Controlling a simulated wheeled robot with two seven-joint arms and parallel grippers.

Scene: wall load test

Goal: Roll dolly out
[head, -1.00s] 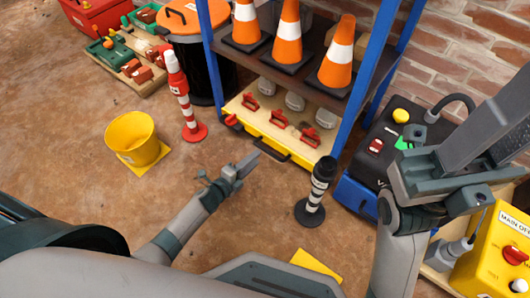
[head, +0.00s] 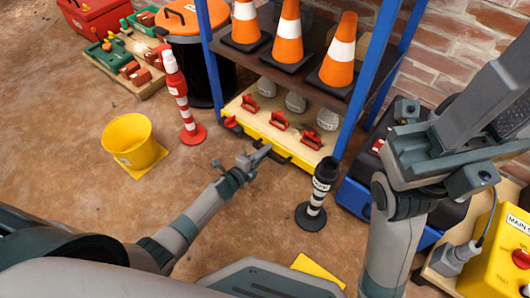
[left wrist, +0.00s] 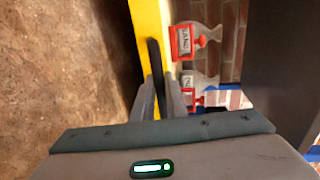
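The dolly (head: 244,123) is a low yellow-edged platform with a pale wooden top, under the blue-posted shelf. It carries red-handled objects and grey rounded pieces. A black handle bar runs along its front edge; it shows in the left wrist view (left wrist: 153,55).
A black-and-white post (head: 317,195) stands near the dolly's right front corner. A red-and-white post (head: 180,100) and yellow bucket (head: 133,142) stand left. Orange cones (head: 289,35) are on the shelf above. A yellow control box (head: 500,255) is at right. Floor before the dolly is mostly clear.

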